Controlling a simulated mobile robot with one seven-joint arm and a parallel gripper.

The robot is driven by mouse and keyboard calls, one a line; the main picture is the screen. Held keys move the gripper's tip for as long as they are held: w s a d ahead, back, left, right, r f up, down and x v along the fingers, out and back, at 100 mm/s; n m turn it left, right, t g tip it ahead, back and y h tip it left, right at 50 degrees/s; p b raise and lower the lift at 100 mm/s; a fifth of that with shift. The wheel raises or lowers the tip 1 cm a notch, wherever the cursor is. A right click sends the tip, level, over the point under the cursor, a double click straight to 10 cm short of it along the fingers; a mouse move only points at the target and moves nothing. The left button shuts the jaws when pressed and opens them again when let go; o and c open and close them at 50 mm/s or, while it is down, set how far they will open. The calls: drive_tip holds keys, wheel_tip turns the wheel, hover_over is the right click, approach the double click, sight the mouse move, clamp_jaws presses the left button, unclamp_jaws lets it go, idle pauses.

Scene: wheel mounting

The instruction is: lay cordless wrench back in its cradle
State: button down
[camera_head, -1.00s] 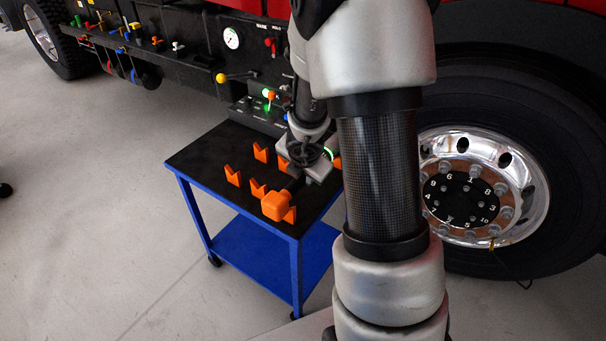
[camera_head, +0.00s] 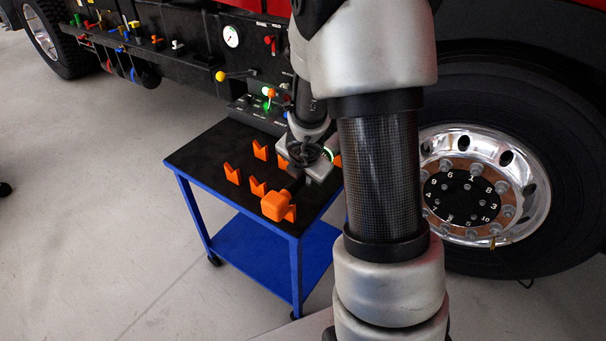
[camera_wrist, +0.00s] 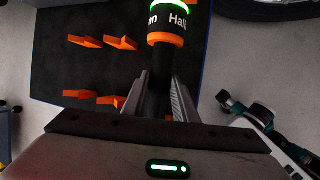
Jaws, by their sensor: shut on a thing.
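The cordless wrench has an orange block end (camera_head: 276,205) low over the front of the cart top, and a dark body running back to my gripper (camera_head: 308,158). In the wrist view its black shaft stands between the two fingers of my gripper (camera_wrist: 159,100), which are shut on it. Beyond them are an orange band, white lettering and a lit green ring (camera_wrist: 170,10). The cradle is orange V-notched supports; a clear one (camera_head: 257,188) stands left of the wrench, and one (camera_head: 291,214) is partly hidden by the orange end. I cannot tell whether the wrench touches its supports.
Other orange supports (camera_head: 232,174) stand on the black top of the blue cart (camera_head: 205,158). The truck's control panel (camera_head: 235,75) is behind, and a large wheel (camera_head: 470,190) is at right. In the wrist view a teal and black tool (camera_wrist: 245,112) lies at right.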

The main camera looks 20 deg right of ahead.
drive_tip(key=shift+w+f+b, duration=0.1)
drive_tip(key=shift+f+b, duration=0.2)
drive_tip(key=shift+f, duration=0.05)
drive_tip(key=shift+f+b, duration=0.6)
idle(0.3)
drive_tip(key=c, duration=1.5)
unclamp_jaws()
drive_tip(key=shift+o, duration=0.8)
drive_tip(key=shift+s+f, duration=0.1)
drive_tip(key=shift+s, duration=0.1)
drive_tip(key=p+v, duration=1.1)
drive_tip(key=v, duration=0.6)
drive_tip(key=shift+r, duration=0.25)
